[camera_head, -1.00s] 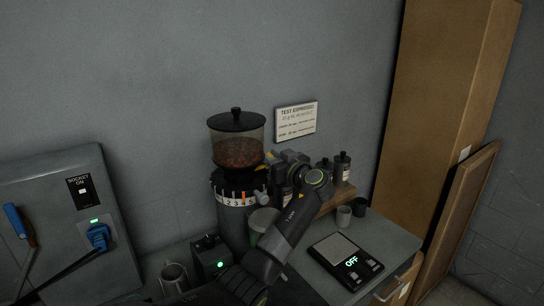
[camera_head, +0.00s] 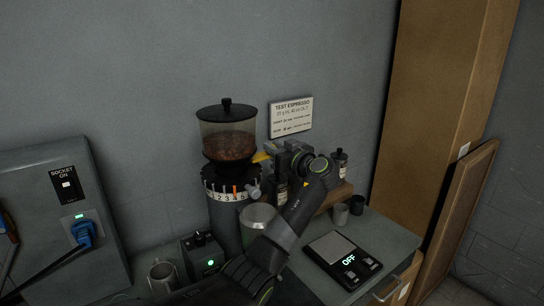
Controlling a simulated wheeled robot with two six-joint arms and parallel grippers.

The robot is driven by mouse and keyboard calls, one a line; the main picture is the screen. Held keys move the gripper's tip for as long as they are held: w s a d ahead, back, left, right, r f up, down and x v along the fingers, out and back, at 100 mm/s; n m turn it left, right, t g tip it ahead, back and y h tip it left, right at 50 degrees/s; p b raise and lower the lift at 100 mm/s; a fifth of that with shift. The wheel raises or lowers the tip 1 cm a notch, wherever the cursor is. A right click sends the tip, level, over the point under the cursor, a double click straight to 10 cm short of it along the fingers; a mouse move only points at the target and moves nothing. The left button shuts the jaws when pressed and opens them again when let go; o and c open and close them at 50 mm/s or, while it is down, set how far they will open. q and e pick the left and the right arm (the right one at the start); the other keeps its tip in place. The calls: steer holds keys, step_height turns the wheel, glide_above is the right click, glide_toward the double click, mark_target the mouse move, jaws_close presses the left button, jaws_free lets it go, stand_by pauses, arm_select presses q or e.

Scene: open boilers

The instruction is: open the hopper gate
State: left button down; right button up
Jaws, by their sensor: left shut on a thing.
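The coffee grinder (camera_head: 225,214) stands against the wall, with a dark-lidded clear hopper (camera_head: 228,137) of beans on top. A yellow tab, the hopper gate (camera_head: 262,157), sticks out to the right below the hopper. My left gripper (camera_head: 271,152) is at the tab, right of the hopper's neck, and is shut on it. The gripper and wrist hide the tab's outer end. How far the gate is out inside the neck is hidden. My right gripper is not in view.
Close by are a numbered dial (camera_head: 232,194), a metal cup (camera_head: 258,215), a control box with a green light (camera_head: 205,255) and a scale reading OFF (camera_head: 342,259). Bottles (camera_head: 340,166) and small cups (camera_head: 340,215) stand behind my arm. A socket panel (camera_head: 45,205) is at left.

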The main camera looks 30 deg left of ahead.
arm_select(q)
steer(key=c, duration=1.6)
jaws_free()
steer(key=shift+o, duration=0.2)
steer(key=shift+s+d, duration=0.1)
steer(key=b+v, duration=0.5)
steer(key=v, duration=1.2)
steer(key=shift+s+d, duration=0.1)
